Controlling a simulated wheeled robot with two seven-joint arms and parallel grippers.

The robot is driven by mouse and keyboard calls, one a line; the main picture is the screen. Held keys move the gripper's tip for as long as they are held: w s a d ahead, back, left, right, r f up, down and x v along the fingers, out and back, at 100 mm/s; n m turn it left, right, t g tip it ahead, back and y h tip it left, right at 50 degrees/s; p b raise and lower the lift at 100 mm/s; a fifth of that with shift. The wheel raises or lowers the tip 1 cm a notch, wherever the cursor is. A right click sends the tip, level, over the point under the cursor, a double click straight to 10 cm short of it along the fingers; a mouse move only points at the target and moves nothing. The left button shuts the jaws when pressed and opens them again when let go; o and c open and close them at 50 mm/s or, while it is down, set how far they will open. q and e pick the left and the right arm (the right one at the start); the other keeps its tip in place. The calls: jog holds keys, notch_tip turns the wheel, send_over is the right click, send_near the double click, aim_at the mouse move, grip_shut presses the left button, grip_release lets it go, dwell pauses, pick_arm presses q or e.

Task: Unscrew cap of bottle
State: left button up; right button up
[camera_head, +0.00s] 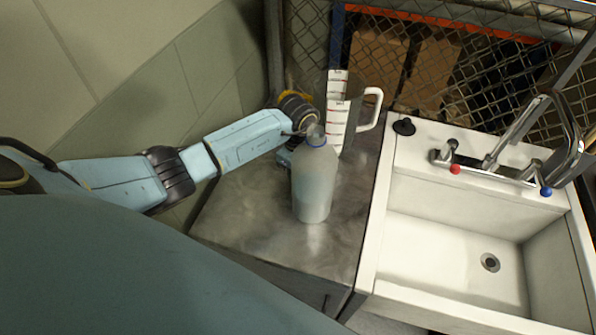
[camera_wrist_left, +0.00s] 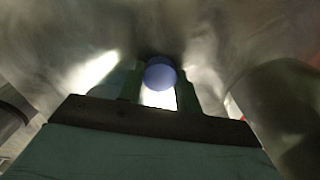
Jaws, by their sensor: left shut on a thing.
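A translucent blue-grey bottle (camera_head: 314,188) stands upright on the metal counter. A bright white patch shows below the cap between the fingers. My right gripper is not in view.
A white sink (camera_head: 455,205) with a tap (camera_head: 487,163) is to the right. A wire fence (camera_head: 440,60) runs behind. The counter's front (camera_head: 262,232) is clear.

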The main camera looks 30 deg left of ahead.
pick_arm(q)
jog(key=shift+f, duration=0.15)
jog(key=o, duration=1.1)
